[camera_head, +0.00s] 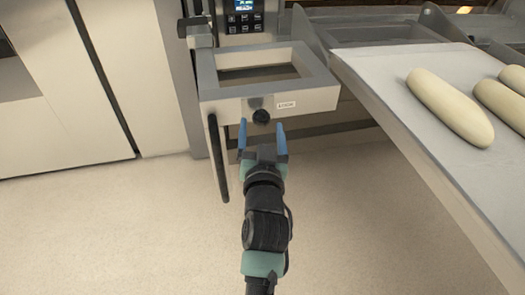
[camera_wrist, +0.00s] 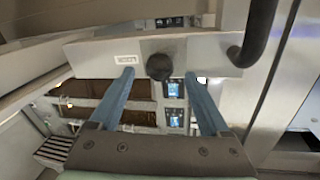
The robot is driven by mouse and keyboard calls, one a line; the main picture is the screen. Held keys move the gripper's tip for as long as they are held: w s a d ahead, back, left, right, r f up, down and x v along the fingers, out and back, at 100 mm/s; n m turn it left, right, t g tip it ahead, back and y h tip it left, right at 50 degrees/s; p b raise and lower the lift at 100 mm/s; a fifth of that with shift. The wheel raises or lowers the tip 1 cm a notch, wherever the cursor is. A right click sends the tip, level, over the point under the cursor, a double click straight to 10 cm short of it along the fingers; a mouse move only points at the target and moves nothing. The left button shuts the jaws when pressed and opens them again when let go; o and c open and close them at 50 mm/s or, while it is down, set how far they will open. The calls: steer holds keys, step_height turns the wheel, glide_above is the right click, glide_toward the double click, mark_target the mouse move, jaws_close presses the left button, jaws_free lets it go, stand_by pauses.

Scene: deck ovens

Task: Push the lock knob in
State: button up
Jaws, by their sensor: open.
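The lock knob (camera_head: 261,116) is a small black round knob on the pale front face of a frame-like panel below the oven's control display. A small white label (camera_head: 286,105) sits beside it. In the wrist view the knob (camera_wrist: 159,67) stands between and beyond my two blue fingers, with the label (camera_wrist: 126,60) to its left. My gripper (camera_head: 262,132) is open and empty, its fingers pointing toward the panel on either side of the knob. I cannot tell whether the fingertips touch the panel.
A black curved handle (camera_head: 217,158) hangs at the panel's left side. To the right, a sloped loading board (camera_head: 385,80) carries several pale dough loaves (camera_head: 450,107). A control display (camera_head: 244,15) is behind the panel. The floor (camera_head: 120,230) at left is clear.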

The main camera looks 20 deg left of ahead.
steer(key=p+v, duration=0.1)
steer(key=v, duration=0.8)
steer(key=shift+s, duration=0.25)
steer(key=shift+d, duration=0.1)
steer(key=d+r+t+h+p, duration=0.1)
steer(key=d+r+t+p, duration=0.15)
steer(key=r, duration=0.95)
steer(key=s+d+r+t+h+p, duration=0.1)
steer(key=d+r+t, duration=0.15)
steer(key=r, duration=1.05)
steer(key=d+r+t+p, duration=0.2)
steer(key=d+r, duration=0.2)
steer(key=r, duration=0.8)
steer(key=s+d+r+m+t+h+p, duration=0.1)
steer(key=s+d+r+t+h, duration=0.2)
steer(key=r, duration=0.4)
steer(key=s+d+r+m+t+h+p, duration=0.1)
steer(key=s+d+r+h, duration=0.1)
steer(key=s+r, duration=0.4)
step_height(320, 180, up, 39)
steer(key=p, duration=3.7)
steer(key=shift+w+f+p, duration=0.25)
steer(key=shift+w+p, duration=0.1)
steer(key=shift+p, duration=0.05)
